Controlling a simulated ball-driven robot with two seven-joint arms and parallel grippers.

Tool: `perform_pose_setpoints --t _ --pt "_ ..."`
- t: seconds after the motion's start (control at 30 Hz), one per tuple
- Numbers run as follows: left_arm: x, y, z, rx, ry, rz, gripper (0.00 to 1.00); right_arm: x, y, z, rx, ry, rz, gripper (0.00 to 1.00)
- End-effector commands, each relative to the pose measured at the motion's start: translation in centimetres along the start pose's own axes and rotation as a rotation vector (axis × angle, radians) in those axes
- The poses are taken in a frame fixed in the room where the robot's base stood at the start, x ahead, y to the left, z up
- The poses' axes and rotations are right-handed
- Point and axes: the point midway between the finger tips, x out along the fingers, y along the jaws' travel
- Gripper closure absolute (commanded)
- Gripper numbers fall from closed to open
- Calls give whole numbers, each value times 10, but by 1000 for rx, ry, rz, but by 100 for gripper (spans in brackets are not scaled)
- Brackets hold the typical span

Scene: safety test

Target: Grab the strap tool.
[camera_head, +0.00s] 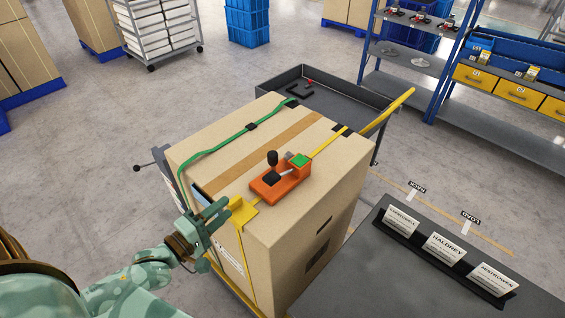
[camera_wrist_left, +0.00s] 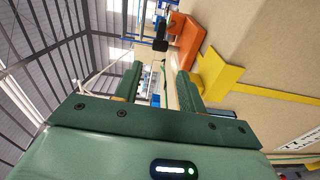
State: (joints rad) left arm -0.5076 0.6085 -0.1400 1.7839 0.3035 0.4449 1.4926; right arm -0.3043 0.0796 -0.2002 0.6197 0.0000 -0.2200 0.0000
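The strap tool (camera_head: 280,184) is orange with a black knob and a green block. It lies on top of a large cardboard box (camera_head: 230,150), on the line of a yellow strap (camera_head: 328,142). In the left wrist view the orange body (camera_wrist_left: 186,38) shows at the top, beyond the fingers. My left gripper (camera_head: 216,212), green, is at the box's near left top edge beside a yellow corner piece (camera_head: 242,210). Its fingers are apart in the left wrist view (camera_wrist_left: 160,86), with nothing held between them. The tool is clear of the fingers. My right gripper is not in view.
A green strap (camera_head: 210,150) crosses the box top. A dark tray cart (camera_head: 345,100) stands behind the box. A dark table (camera_head: 400,265) with label cards is at right front. Blue shelving (camera_head: 475,75) stands at back right. Open floor lies to the left.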

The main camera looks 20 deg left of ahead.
Motion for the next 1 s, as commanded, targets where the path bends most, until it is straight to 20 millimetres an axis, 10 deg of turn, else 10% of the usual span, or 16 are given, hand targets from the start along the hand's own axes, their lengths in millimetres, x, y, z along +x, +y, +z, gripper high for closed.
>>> perform_pose_setpoints --t 0.4,1.0 --pt "90 10 2 -27 -7 22 60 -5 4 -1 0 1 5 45" --pt "161 3 9 -25 -7 18 60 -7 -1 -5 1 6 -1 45"
